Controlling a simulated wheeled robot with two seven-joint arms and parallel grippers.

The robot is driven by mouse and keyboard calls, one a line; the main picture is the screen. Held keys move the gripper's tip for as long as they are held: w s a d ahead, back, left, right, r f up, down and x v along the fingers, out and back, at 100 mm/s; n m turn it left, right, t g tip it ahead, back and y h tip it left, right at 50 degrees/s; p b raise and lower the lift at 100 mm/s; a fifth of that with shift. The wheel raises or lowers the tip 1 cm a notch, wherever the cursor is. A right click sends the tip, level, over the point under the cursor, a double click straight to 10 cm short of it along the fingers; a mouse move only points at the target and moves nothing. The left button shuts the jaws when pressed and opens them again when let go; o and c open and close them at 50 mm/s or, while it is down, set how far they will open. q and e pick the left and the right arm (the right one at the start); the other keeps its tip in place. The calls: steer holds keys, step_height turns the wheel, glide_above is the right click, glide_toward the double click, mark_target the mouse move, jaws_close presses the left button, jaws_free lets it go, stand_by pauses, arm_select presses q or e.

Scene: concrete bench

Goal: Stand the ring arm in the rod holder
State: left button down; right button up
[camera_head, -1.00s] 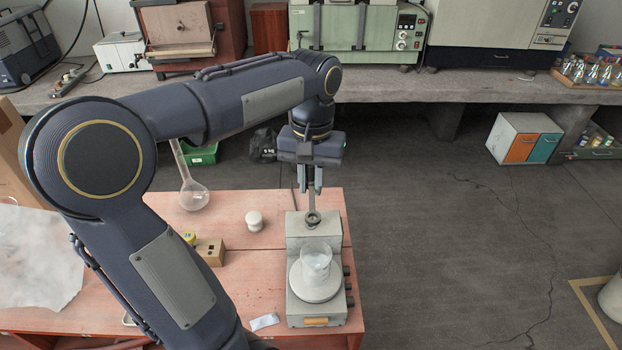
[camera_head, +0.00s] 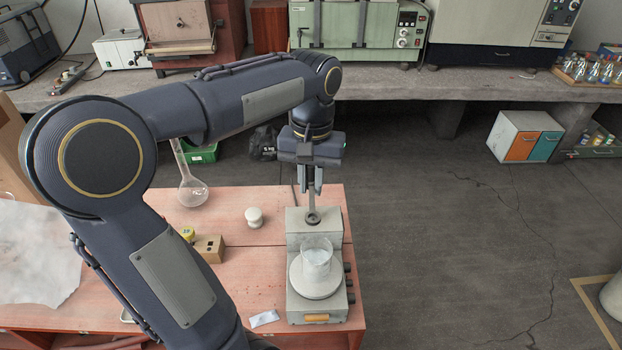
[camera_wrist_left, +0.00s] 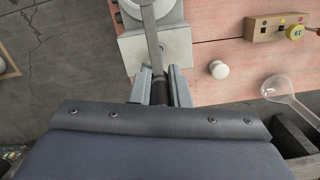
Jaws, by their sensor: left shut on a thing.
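My left gripper (camera_head: 312,190) is shut on the dark grip of the ring arm (camera_head: 312,203), a flat grey metal strip. It hangs down from the jaws, with its ring end over the back part of the grey stirrer. I cannot tell whether it touches the stirrer. In the left wrist view the jaws (camera_wrist_left: 160,78) clasp the dark grip, and the metal strip (camera_wrist_left: 150,30) runs to the top edge, where its end is cut off. A small wooden block with dark holes (camera_head: 212,248), which looks like the rod holder, sits left of the stirrer. My right gripper is not in view.
The grey stirrer (camera_head: 297,308) carries a glass beaker (camera_head: 317,256). A white packet (camera_head: 264,318) lies in front.

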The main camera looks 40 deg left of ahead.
mark_target(311, 198)
arm_select(q)
steer(key=shift+f+b, duration=0.4)
steer(key=shift+f, duration=0.25)
steer(key=shift+f+b, duration=1.1)
steer(key=shift+f, duration=0.65)
steer(key=c, duration=0.9)
jaws_free()
steer(key=shift+r, duration=0.15)
step_height(311, 198, up, 7)
steer(key=p, duration=0.6)
steer(key=shift+p, duration=0.35)
